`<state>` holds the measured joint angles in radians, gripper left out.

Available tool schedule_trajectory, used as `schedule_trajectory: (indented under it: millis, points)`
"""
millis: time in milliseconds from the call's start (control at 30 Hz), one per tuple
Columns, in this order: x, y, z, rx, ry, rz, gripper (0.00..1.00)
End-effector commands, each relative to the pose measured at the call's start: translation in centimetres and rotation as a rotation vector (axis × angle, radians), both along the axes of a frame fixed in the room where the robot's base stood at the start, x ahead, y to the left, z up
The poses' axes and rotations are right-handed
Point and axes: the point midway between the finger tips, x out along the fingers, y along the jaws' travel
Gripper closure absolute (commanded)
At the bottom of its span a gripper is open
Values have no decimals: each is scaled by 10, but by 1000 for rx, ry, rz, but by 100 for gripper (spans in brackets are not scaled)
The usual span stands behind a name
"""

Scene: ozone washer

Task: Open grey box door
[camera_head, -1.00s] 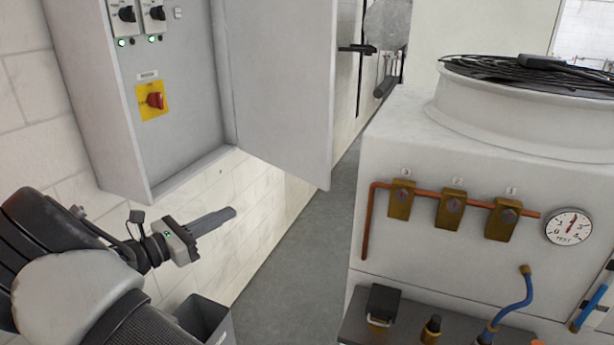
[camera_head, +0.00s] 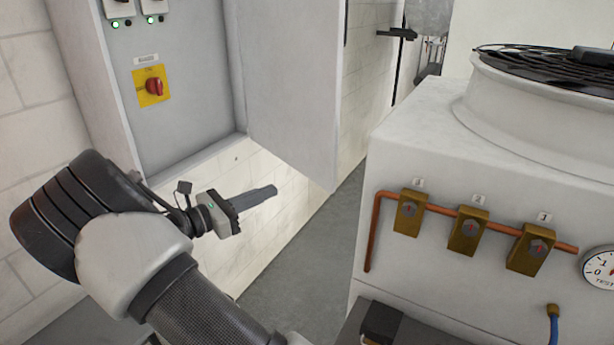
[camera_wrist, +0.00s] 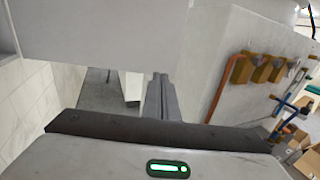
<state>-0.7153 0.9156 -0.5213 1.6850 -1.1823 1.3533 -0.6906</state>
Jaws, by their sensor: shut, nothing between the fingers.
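The grey box (camera_head: 185,160) hangs on the white brick wall at the left in the head view. Its door (camera_head: 292,95) stands wide open, swung out to the right, and the inside shows a red rotary switch on a yellow plate (camera_head: 152,86). My gripper (camera_head: 272,190) is below the box and left of the door's lower edge, with its fingers shut and pointing right, apart from the door. In the wrist view my shut fingers (camera_wrist: 160,90) point ahead, and a pale panel, seemingly the door (camera_wrist: 100,35), fills the upper left.
A large white machine (camera_head: 420,160) with a fan on top stands at the right, with copper pipe, brass valves (camera_head: 468,232) and a gauge (camera_head: 602,268) on its front. A strip of grey floor (camera_head: 300,270) is free between wall and machine.

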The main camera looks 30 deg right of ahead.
Motion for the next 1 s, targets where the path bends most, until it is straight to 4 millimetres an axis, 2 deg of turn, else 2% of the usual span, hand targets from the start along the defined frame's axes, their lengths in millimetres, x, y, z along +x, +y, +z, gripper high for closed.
schedule_trajectory:
  millis: [167,600,800,1000]
  points:
    - [3,-21,1,-2,1,-4,100]
    - [21,-109,2,-2,1,-4,100]
    - [25,-131,1,-2,1,-2,100]
    - [27,-136,0,-1,0,0,100]
